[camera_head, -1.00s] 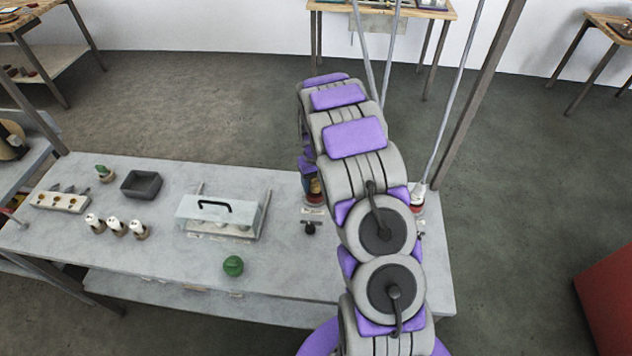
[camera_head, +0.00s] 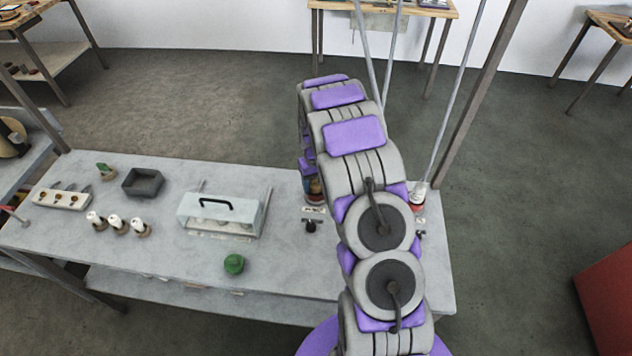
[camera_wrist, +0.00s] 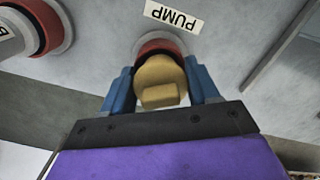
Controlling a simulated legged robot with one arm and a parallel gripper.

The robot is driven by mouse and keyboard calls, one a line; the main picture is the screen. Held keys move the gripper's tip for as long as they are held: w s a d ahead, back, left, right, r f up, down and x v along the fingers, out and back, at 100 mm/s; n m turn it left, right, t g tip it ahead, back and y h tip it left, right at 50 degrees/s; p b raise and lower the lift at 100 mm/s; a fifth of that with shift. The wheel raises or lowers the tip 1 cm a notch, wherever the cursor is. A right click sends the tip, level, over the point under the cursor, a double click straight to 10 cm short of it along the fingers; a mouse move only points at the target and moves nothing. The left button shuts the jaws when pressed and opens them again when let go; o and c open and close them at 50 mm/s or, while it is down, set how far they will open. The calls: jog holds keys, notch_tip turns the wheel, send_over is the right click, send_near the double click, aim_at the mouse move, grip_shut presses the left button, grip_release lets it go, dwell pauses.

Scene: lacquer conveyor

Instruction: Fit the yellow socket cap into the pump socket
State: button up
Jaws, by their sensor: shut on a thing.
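In the wrist view, my gripper (camera_wrist: 162,84) has its two blue fingers shut on the yellow socket cap (camera_wrist: 160,72), one finger on each side. The cap has a raised block on its near face. It is right in front of the pump socket's red ring (camera_wrist: 160,45), under an upside-down "PUMP" label (camera_wrist: 174,15). The cap hides the socket's opening, so I cannot tell whether it sits inside or just in front. In the head view my arm hides most of the gripper and cap; the red socket (camera_head: 313,202) shows partly beside the arm.
A second red-ringed socket (camera_wrist: 45,25) is at upper left in the wrist view. On the bench (camera_head: 290,270) are a clear cover with a black handle (camera_head: 222,213), a green ball-like knob (camera_head: 234,264), a dark tray (camera_head: 143,183) and several white-topped pegs (camera_head: 116,223).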

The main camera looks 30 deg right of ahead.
jog(key=o, duration=1.2)
jog(key=shift+w+d+r+p, duration=0.15)
jog(key=shift+r+p, duration=0.2)
jog(key=shift+r, duration=2.5)
jog(key=shift+w+a+r+p, duration=0.15)
jog(key=shift+r+p, duration=0.25)
jog(key=shift+r, duration=2.5)
jog(key=shift+w+d+r+p, duration=0.2)
jog(key=shift+r+p, duration=0.15)
jog(key=shift+r, duration=2.5)
